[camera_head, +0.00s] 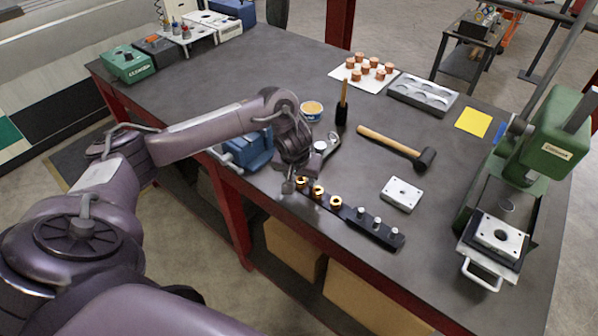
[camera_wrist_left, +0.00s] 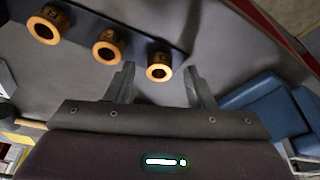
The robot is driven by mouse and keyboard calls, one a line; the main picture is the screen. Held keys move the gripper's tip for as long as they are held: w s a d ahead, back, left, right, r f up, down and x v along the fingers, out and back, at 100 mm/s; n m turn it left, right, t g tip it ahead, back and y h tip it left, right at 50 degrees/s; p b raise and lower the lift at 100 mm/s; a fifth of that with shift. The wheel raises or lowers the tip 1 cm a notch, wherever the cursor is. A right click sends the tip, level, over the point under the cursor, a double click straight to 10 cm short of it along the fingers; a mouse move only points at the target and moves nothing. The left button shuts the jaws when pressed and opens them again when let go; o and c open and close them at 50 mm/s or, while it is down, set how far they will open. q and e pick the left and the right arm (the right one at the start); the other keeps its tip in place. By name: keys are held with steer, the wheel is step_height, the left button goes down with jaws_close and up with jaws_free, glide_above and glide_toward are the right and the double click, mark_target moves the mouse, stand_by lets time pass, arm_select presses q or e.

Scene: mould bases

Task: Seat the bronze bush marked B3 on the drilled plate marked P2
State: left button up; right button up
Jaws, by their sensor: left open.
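Three bronze bushes stand in a row on a black rack (camera_head: 348,214): a left one (camera_head: 301,183), a middle one (camera_head: 317,192) and a right one (camera_head: 336,202). Their marks are too small to read, so I cannot tell which is B3. My left gripper (camera_head: 292,184) is open at the rack's left end. In the left wrist view its fingers (camera_wrist_left: 160,84) stand either side of the end bush (camera_wrist_left: 158,72), with nothing clamped. One drilled plate (camera_head: 402,193) lies on the bench; another drilled plate (camera_head: 488,228) sits on the press. I cannot read P2 on either. My right gripper is not visible.
The green press (camera_head: 551,145) stands at the right. A mallet (camera_head: 400,147), a brush (camera_head: 343,105), a tin (camera_head: 312,110) and a blue vise (camera_head: 246,150) are around the arm. A grey tray (camera_head: 423,94) lies behind. Bench is clear between rack and bench plate.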

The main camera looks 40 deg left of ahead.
arm_select(q)
steer(key=shift+w+f, duration=0.1)
steer(key=shift+f, duration=0.2)
jaws_close()
steer(key=shift+r+p, duration=1.05)
steer(key=shift+p, duration=0.4)
steer(key=shift+d, duration=0.1)
